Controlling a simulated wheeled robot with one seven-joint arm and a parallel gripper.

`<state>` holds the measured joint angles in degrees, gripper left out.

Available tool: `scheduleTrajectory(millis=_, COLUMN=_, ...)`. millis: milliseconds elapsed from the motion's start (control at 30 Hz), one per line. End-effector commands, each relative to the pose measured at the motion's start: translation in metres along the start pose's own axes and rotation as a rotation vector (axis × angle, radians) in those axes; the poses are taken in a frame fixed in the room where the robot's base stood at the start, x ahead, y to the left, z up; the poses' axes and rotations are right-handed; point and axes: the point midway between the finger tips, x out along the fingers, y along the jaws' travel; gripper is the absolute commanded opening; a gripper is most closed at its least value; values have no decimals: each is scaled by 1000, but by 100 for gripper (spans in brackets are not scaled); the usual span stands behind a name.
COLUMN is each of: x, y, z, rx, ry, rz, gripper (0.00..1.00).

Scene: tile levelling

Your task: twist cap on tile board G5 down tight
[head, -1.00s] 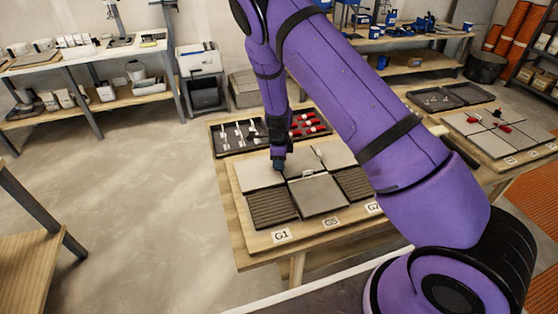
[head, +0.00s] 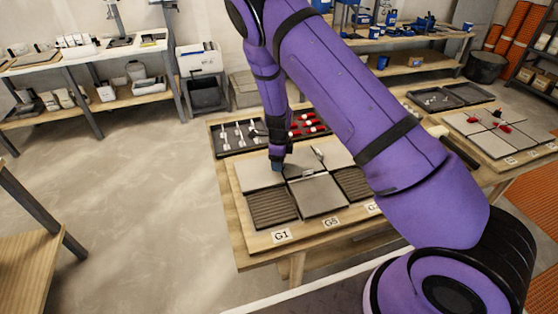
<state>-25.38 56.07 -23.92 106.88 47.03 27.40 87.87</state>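The tile board (head: 245,222) lies on a wooden table, with grey smooth tiles and dark ribbed tiles on it. Its front edge carries the labels G1 (head: 281,236), G5 (head: 331,222) and a third, partly hidden by my arm. My gripper (head: 278,166) points down at the joint between the left grey tile (head: 259,176) and the middle tiles, behind the front middle tile (head: 319,195). Its fingers are too small to tell open from shut. No cap shows under it; the fingertips hide that spot. A small pale clip (head: 318,152) stands further back.
Behind the board are a dark tray of white clips (head: 238,136) and one with red caps (head: 312,126). Another tile board (head: 490,134) with red pieces lies at the right. My arm hides the board's right part. The floor at left is open.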

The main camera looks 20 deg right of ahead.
Motion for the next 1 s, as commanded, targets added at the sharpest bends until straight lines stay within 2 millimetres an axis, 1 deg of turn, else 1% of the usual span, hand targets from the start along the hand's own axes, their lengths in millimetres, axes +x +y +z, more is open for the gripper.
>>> scheduleTrajectory(millis=233, x=-1, y=0, z=0, rx=0, ry=0, rz=0, gripper=58)
scheduleTrajectory(millis=367, x=-9, y=0, z=0, rx=0, ry=0, rz=-2, gripper=58)
scheduleTrajectory(millis=467, x=-24, y=0, z=1, rx=0, ry=-2, rz=-3, gripper=58)
scheduleTrajectory(millis=700, x=-69, y=0, z=1, rx=-2, ry=-2, rz=-3, gripper=58)
scheduleTrajectory(millis=800, x=-85, y=0, z=1, rx=-1, ry=-1, rz=-2, gripper=58)
scheduleTrajectory(millis=900, x=-97, y=0, z=0, rx=-1, ry=-1, rz=-1, gripper=58)
scheduleTrajectory(millis=1000, x=-104, y=0, z=0, rx=0, ry=0, rz=-1, gripper=58)
